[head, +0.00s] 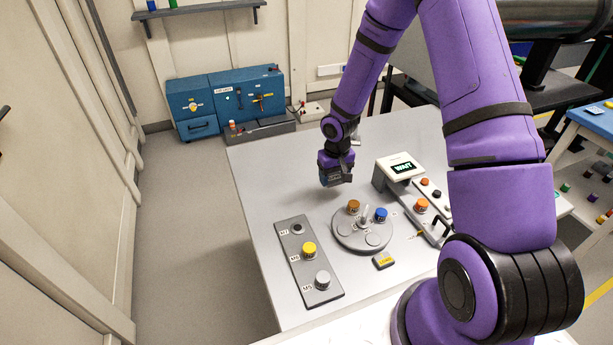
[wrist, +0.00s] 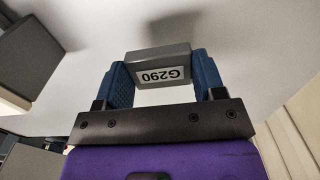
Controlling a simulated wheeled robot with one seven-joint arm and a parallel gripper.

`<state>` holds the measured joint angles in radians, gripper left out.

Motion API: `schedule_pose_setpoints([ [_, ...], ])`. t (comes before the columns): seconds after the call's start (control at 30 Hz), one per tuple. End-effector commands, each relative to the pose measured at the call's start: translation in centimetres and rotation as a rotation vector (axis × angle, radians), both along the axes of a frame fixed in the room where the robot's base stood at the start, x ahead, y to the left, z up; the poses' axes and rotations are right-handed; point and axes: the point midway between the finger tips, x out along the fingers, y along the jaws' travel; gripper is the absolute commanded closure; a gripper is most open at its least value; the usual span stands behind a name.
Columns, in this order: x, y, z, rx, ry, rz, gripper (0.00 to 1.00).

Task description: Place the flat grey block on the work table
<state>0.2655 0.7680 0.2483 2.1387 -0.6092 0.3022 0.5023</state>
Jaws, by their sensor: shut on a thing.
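My gripper (head: 336,181) is over the far left part of the work table (head: 280,150). The block sits between the two blue fingers. Pale table surface and a dark shadow show beyond it, and the block appears a little above the table; the exact gap cannot be told. In the head view the block is mostly hidden by my gripper.
A round plate (head: 347,239) with orange and blue knobs, a grey strip (head: 300,273) with a yellow knob, a small yellow block (head: 384,260) and a display unit (head: 400,168) stand on the table, nearer or to the right. The table's far left area is clear. A blue cabinet (head: 203,108) stands behind.

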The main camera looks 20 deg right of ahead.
Motion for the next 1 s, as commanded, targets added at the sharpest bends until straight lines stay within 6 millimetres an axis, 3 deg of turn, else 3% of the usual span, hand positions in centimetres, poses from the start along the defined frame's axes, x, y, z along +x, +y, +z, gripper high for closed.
schedule_pose_setpoints([
  [0.5,7.5,8.7,-1.1,0.001,-0.001,0.001,0.62],
  [0.77,8.5,9.9,-1.5,0.000,0.001,0.000,0.62],
  [1.0,8.5,9.9,-4.3,0.000,0.001,0.000,0.62],
])
